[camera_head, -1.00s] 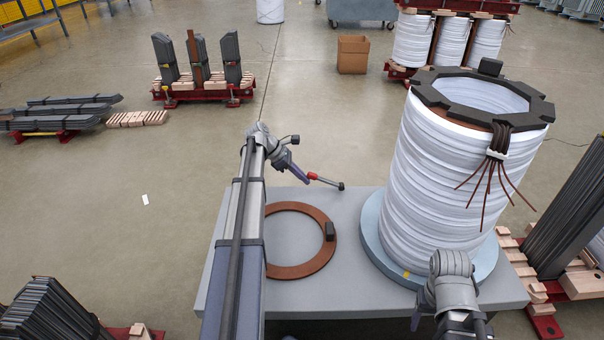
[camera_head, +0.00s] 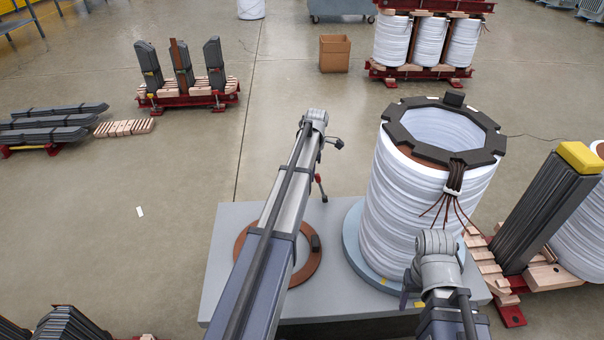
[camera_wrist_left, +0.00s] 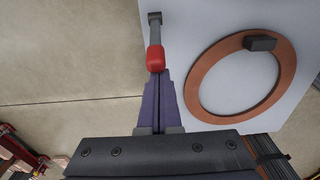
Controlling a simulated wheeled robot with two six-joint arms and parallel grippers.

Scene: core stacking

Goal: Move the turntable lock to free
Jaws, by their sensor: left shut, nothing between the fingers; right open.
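The lock lever is a dark rod with a red knob (camera_wrist_left: 155,58) and a dark end block (camera_wrist_left: 154,18); in the head view the lever (camera_head: 319,183) is at the table's far edge. My left gripper (camera_wrist_left: 156,76) is shut, its purple fingertips against the knob, with nothing visible between them. In the head view my left wrist mostly hides those fingers. The turntable (camera_head: 352,243) is a blue-grey disc bearing a tall white coil (camera_head: 400,200) with a dark notched ring on top. My right gripper (camera_head: 408,288) is low in front of the coil, its fingers mostly hidden.
A brown ring (camera_wrist_left: 203,100) with a dark block lies flat on the grey table (camera_head: 228,230), partly behind my left arm. Dark laminations (camera_head: 545,215) stand on a pallet at the right. A cardboard box (camera_head: 343,54) is farther back.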

